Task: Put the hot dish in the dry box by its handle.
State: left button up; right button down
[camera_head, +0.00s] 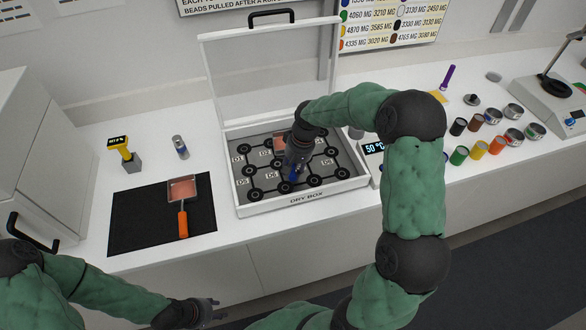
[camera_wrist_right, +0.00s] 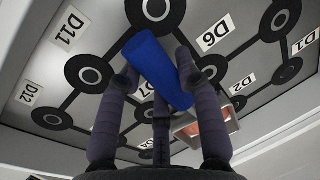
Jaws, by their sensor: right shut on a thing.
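The dry box (camera_head: 301,202) stands open on the counter, its clear lid (camera_head: 262,75) raised at the back. My right gripper (camera_head: 293,170) is inside it, shut on the blue handle (camera_wrist_right: 155,72) of a dish. That dish's square pan (camera_wrist_right: 211,130) has reddish contents and also shows in the head view (camera_head: 280,143), partly hidden by my gripper. I cannot tell whether it touches the box floor. A second dish (camera_head: 183,190), with an orange handle (camera_head: 183,224), lies on a black mat (camera_head: 135,222) left of the box. My left gripper (camera_head: 208,312) is empty and looks open, low in front of the counter.
The box floor holds black ring-shaped spots with labels such as D6 and D11. A yellow-topped tool (camera_head: 120,148) and a small grey cylinder (camera_head: 180,147) stand behind the mat. A display (camera_head: 374,148) reads 50 °C. Several coloured jars (camera_head: 478,148) stand at the right.

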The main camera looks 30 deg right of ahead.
jog(key=shift+f, duration=0.15)
jog(key=c, duration=0.8)
grip_release()
jog(key=shift+r+p, duration=2.05)
jog(key=shift+r, duration=0.95)
